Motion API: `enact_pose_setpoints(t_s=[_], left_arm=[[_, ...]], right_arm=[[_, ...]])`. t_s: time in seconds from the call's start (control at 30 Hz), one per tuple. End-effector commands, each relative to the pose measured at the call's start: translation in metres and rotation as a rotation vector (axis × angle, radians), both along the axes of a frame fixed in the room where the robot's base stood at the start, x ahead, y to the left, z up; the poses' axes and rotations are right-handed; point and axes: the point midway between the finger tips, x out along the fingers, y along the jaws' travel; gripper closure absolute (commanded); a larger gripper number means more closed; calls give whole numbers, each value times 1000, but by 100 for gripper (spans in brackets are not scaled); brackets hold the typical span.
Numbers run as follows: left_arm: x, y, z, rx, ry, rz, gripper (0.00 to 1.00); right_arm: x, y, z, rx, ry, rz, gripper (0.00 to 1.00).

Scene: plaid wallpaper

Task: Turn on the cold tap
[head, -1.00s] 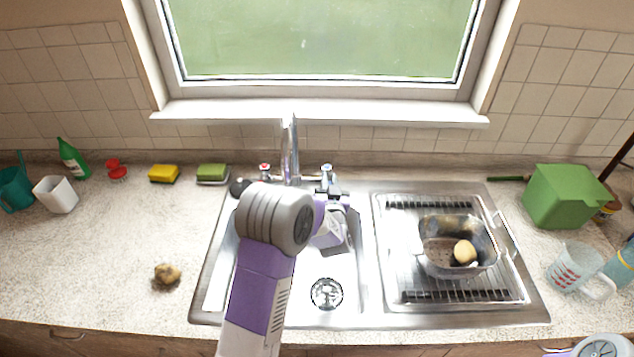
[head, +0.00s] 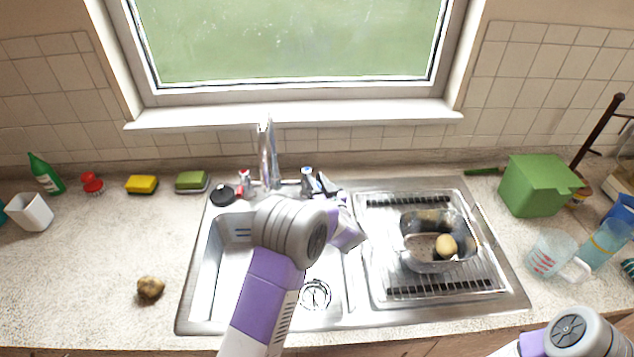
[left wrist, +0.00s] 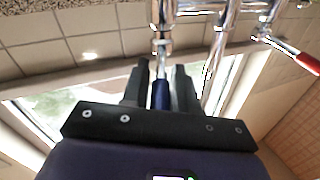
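The chrome tap (head: 266,155) stands behind the sink. It has a red-marked handle (head: 244,182) on its left and a blue-marked handle (head: 307,174) on its right. My left gripper (head: 322,184) is at the blue-marked handle, partly hidden by my own wrist in the head view. In the left wrist view, its two dark fingers (left wrist: 162,85) are apart, with the blue handle (left wrist: 161,95) between them. A small gap seems to show beside the handle; firm contact cannot be made out. The red handle (left wrist: 305,62) is off to the right there. My right gripper is not in view.
The sink basin (head: 217,262) lies below my left arm. A black plug (head: 222,195), green sponge (head: 192,181) and yellow sponge (head: 141,184) lie left of the tap.

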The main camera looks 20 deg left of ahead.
Motion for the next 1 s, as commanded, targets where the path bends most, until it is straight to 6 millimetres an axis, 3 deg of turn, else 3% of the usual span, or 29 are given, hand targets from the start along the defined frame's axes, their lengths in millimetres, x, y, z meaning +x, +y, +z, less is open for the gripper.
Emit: enact_pose_setpoints(t_s=[0.1, 0.4, 0.8, 1.0], left_arm=[[0, 0, -1, 0, 2, -1, 57], [-2, -3, -1, -1, 4, -1, 57], [-43, -46, -1, -1, 2, -3, 57], [-52, -55, -1, 1, 2, -1, 57]], right_arm=[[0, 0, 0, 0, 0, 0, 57], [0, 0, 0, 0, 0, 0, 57], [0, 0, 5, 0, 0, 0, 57], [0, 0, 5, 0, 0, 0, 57]])
